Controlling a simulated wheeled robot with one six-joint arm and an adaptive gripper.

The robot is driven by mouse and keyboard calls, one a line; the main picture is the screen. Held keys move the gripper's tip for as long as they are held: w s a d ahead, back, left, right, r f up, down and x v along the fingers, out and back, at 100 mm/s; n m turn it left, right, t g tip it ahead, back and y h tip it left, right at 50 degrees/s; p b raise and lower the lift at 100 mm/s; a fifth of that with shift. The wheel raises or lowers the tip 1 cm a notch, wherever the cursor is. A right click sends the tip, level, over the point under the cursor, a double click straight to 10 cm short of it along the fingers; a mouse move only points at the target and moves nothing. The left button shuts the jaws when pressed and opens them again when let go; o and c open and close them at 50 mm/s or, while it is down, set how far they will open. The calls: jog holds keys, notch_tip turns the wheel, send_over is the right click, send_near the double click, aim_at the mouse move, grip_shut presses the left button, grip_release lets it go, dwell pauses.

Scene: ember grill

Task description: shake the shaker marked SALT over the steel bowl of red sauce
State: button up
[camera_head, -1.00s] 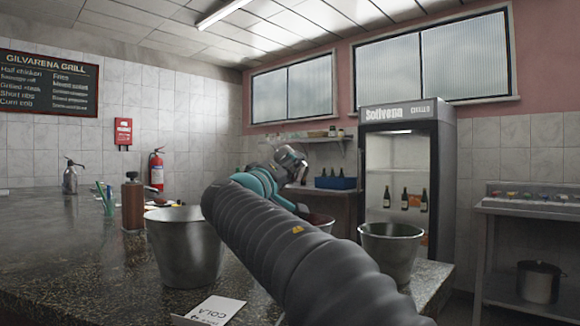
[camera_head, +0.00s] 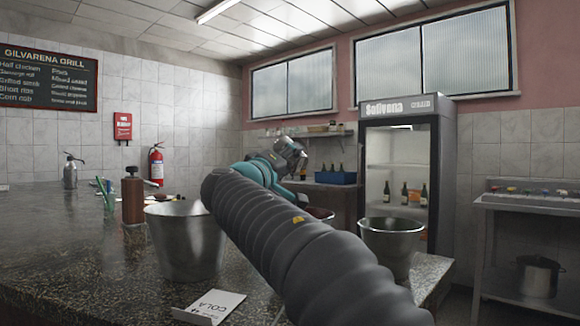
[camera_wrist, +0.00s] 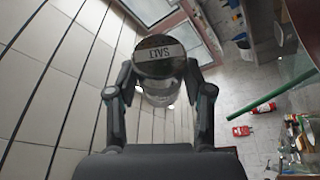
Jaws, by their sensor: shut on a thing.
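The shaker (camera_wrist: 160,70) fills the space between the two fingers of my gripper (camera_wrist: 159,84) in the wrist view. The ceiling fills much of this view, so my wrist is turned well away from level. In the head view my arm's end is beyond my thick dark arm link, and the shaker is hard to make out. The bowl of red sauce (camera_head: 320,213) is mostly hidden behind that link; only a reddish part of its top shows.
Steel buckets stand on the dark counter (camera_head: 60,245), one at left (camera_head: 188,245) and one at right (camera_head: 392,245). A bottle fridge (camera_head: 405,165) stands behind.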

jog(key=shift+s+r, duration=0.1)
dwell(1.1)
jog(key=shift+r, duration=0.15)
jog(key=shift+r, duration=2.9)
jog(key=shift+d+n, duration=0.1)
jog(key=shift+n, duration=0.2)
jog(key=n, duration=0.2)
jog(key=n+g+y, duration=0.1)
jog(key=n, duration=0.1)
jog(key=n+y, duration=0.1)
jog(key=n, duration=0.1)
jog(key=shift+r+n+g, duration=0.25)
jog(key=shift+n+g, duration=0.05)
jog(key=shift+g, duration=0.1)
